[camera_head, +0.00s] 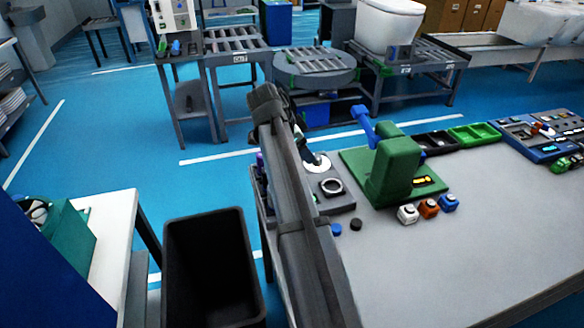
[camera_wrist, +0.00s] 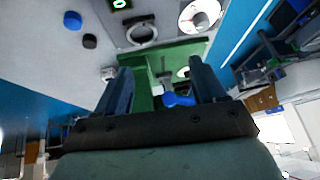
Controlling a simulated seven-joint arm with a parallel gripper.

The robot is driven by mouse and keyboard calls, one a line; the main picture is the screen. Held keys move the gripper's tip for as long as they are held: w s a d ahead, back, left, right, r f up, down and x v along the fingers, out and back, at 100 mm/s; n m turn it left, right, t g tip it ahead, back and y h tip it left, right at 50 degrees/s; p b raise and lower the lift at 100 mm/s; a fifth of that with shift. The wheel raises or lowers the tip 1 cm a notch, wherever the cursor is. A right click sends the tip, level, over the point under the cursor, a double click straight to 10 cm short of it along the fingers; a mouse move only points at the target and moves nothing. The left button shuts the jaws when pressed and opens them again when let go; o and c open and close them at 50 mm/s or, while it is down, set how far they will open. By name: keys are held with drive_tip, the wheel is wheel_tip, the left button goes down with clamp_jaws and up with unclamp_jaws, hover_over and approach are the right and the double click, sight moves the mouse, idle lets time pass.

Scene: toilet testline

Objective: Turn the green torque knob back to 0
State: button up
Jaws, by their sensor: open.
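In the wrist view my gripper (camera_wrist: 160,68) is open, its two dark blue fingers spread wide with nothing held. Beyond and between the fingers is a green stand (camera_wrist: 150,85) with a blue lever (camera_wrist: 180,99). In the head view the same green stand (camera_head: 392,170) rises from a green base, its blue lever (camera_head: 365,124) pointing up. In that view my gripper is not clear behind the arm. A small display (camera_wrist: 119,3) with a green 0 shows at the top of the wrist view. Green round parts (camera_head: 561,165) are at the far right panel; I cannot tell whether one is the torque knob.
A grey plate with a white dial (camera_head: 317,163) and a ring (camera_head: 332,187) lies beside the stand. White, orange and blue small blocks (camera_head: 429,208) sit before it. Black and green trays (camera_head: 474,133) lie behind. A black bin (camera_head: 211,270) stands left of the table. The front tabletop is clear.

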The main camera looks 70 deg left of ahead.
drive_tip(key=s+a+f+n+g, duration=0.2)
drive_tip(key=s+a, duration=0.4)
drive_tip(key=a, duration=0.1)
drive_tip(key=shift+h, duration=0.3)
drive_tip(key=x, duration=1.3)
drive_tip(key=shift+w+a+f, duration=0.1)
drive_tip(key=shift+w, duration=0.3)
drive_tip(key=c, duration=1.1)
